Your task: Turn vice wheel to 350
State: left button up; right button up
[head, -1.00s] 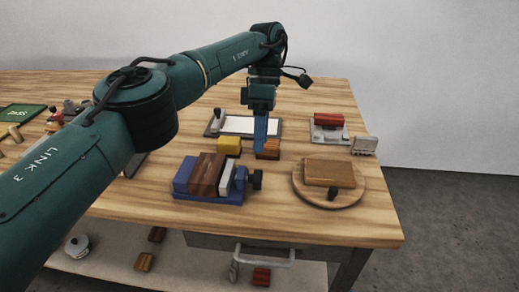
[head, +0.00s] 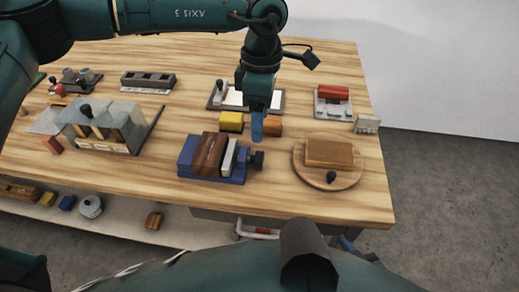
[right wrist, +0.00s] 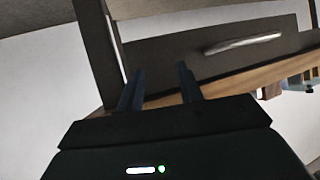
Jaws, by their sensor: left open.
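The vice (head: 212,172) has a blue body and holds a dark brown wooden block (head: 209,152) beside a pale grey jaw plate. Its small dark wheel (head: 257,160) sticks out on the right side. Any number or mark on the wheel is too small to read. My left gripper (head: 257,132) points down with blue fingers, a little above and behind the wheel in the head view, and seems apart from it. It is open, though seen edge-on. My right gripper (right wrist: 158,85) is open and empty in the right wrist view, near the drawer front under the table.
A yellow block (head: 231,121) and an orange-brown block (head: 273,126) sit just behind the vice. A round wooden board (head: 350,178) with a block (head: 330,154) stands right. A grey slotted box (head: 103,128) stands left. A drawer handle (right wrist: 243,43) shows below the tabletop.

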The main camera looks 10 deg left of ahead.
aim_at(259, 153)
pick_arm(q)
jog(key=f, duration=0.3)
jog(key=s+f, duration=0.1)
jog(key=f, duration=0.2)
jog(key=f+p, duration=0.1)
jog(key=f, duration=0.2)
jog(key=shift+s+f, duration=0.15)
jog(key=shift+s, duration=0.05)
jog(key=shift+f, duration=0.45)
